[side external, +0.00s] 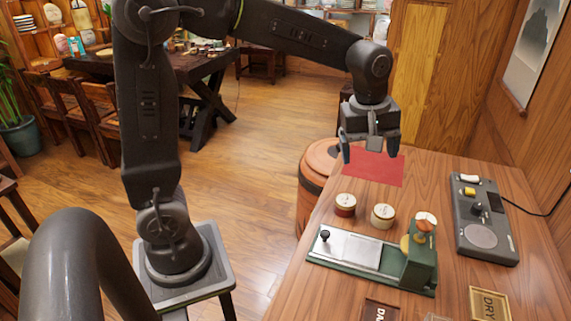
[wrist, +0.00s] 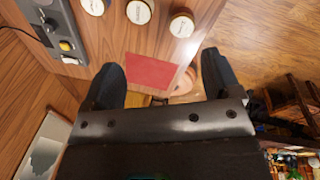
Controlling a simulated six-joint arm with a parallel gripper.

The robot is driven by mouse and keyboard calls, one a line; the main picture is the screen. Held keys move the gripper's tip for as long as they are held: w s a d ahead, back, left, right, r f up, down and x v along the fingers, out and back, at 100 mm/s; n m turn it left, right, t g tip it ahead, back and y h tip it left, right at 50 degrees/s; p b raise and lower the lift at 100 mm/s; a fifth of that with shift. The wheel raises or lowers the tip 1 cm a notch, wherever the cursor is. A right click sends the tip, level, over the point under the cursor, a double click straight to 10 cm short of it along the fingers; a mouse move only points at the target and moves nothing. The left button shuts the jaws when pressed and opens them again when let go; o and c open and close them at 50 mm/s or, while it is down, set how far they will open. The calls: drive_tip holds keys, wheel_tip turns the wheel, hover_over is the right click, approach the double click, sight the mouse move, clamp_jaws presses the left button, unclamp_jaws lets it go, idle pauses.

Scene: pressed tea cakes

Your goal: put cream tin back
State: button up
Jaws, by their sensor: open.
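The cream tin (side external: 382,216), pale with a light labelled lid, stands upright on the wooden table, just behind the green press. In the wrist view, a light lid (wrist: 138,11) at the top edge appears to be this tin. A tin with a dark red body (side external: 345,204) stands to its left, nearer the table edge; its lid also shows in the wrist view (wrist: 181,25). The red mat (side external: 373,167) lies flat and empty farther back; it also shows between my fingers in the wrist view (wrist: 151,71). My gripper (side external: 369,150) is open and empty above the mat.
A grey device (side external: 484,225) lies to the right. A round orange-brown drum (side external: 318,170) stands beside the table.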

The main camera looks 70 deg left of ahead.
drive_tip(key=s+r+m+t, duration=0.1)
drive_tip(key=s+m+t, duration=0.2)
drive_tip(key=s+m, duration=1)
drive_tip(key=s, duration=0.5)
drive_tip(key=shift+s+m+t, duration=0.15)
drive_tip(key=shift+m+t, duration=0.15)
drive_tip(key=shift+t, duration=0.1)
drive_tip(key=shift+a, duration=0.1)
